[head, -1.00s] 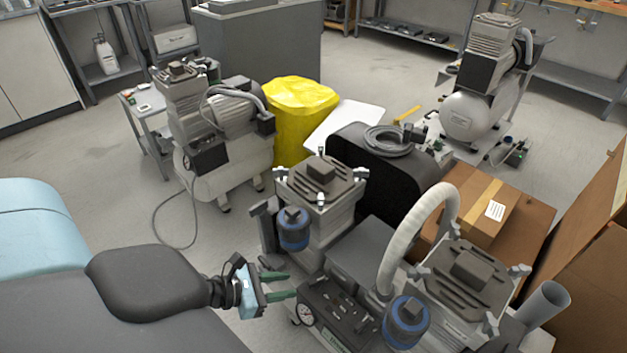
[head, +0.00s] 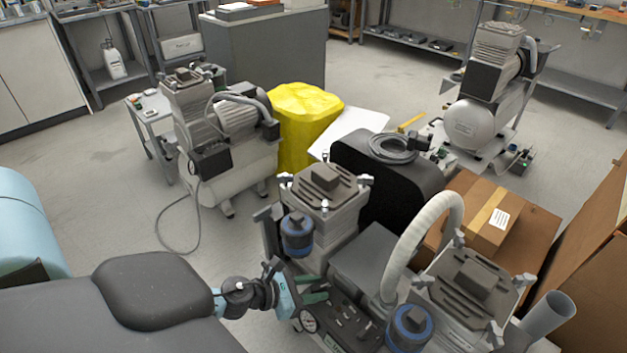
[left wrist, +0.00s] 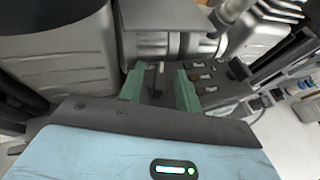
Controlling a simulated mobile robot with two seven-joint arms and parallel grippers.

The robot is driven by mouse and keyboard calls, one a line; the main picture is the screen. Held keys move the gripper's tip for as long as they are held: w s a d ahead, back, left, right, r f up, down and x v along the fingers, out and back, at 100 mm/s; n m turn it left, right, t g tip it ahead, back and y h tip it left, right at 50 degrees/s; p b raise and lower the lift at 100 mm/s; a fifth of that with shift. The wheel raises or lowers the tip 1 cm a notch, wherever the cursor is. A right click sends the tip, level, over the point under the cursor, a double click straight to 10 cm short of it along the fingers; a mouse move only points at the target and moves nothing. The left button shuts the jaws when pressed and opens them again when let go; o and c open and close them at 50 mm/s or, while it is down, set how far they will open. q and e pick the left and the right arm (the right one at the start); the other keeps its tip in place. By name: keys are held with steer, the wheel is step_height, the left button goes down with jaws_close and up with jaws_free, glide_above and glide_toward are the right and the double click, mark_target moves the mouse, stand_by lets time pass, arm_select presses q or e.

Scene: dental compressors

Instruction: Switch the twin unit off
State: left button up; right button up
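The twin unit (head: 365,255) is the compressor in the foreground of the head view, with two ribbed heads and blue-banded filters. Its dark control panel (head: 345,318) carries a round gauge (head: 309,321) and several small switches and knobs. My left gripper (head: 317,290) is at the panel's far left end, its green fingers pointing right. In the left wrist view the fingers (left wrist: 160,90) are apart, with a small upright lever (left wrist: 159,70) seen between them. I cannot tell whether they touch it. Several panel switches (left wrist: 203,77) show beside the right finger. My right gripper is not in view.
A white hose (head: 425,225) arches over the unit. A single compressor (head: 230,150) stands behind left, another (head: 480,120) at back right. A yellow-covered bin (head: 303,120), a black case (head: 385,190) and a cardboard box (head: 490,220) crowd behind the unit. Floor at left is open.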

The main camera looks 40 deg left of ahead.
arm_select(q)
steer(key=shift+c, duration=0.3)
jaws_close()
steer(key=shift+d+r+n+t+y+p, duration=0.2)
steer(key=shift+n+t+y+p, duration=0.1)
steer(key=shift+n+y+p, duration=0.3)
steer(key=shift+d+n+t+y+p, duration=0.1)
steer(key=shift+n+t+y+p, duration=0.2)
steer(key=shift+n+y+p, duration=0.6)
steer(key=shift+y+p, duration=0.3)
steer(key=shift+p, duration=0.1)
steer(key=shift+f+n+y+p, duration=0.15)
steer(key=shift+n+y+p, duration=0.15)
steer(key=shift+n+y, duration=0.35)
steer(key=shift+o, duration=0.3)
jaws_free()
